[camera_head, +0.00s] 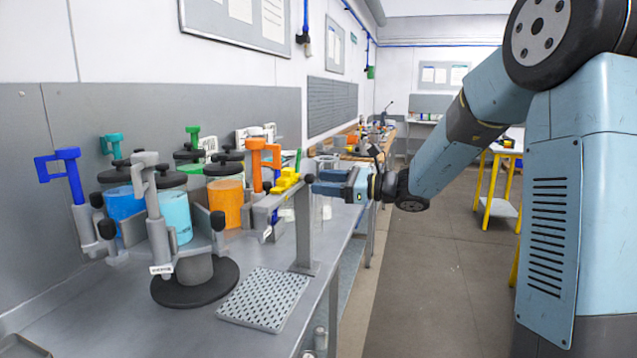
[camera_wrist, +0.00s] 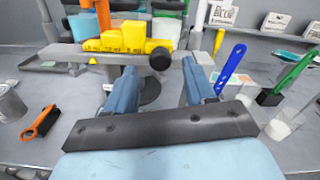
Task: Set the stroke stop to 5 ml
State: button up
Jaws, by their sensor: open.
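A yellow stepped block (camera_head: 286,181), which I take to be the stroke stop, sits on a grey bar beside the orange-handled dispenser (camera_head: 257,150). In the wrist view the yellow steps (camera_wrist: 122,40) lie at the top, with small dark markings too small to read. A black knob (camera_wrist: 159,59) sits at their lower right. My gripper (camera_head: 312,182) is at the right of the yellow block, pointing left towards it. In the wrist view its two blue fingers (camera_wrist: 160,72) stand apart with nothing between them, short of the block and knob. The set volume cannot be read.
Jars of blue, orange and green liquid stand around a carousel with a black round base (camera_head: 195,283). A perforated tray (camera_head: 264,299) lies in front. The aisle floor is clear.

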aim_at(294, 180)
jog(key=shift+x, duration=1.35)
grip_shut()
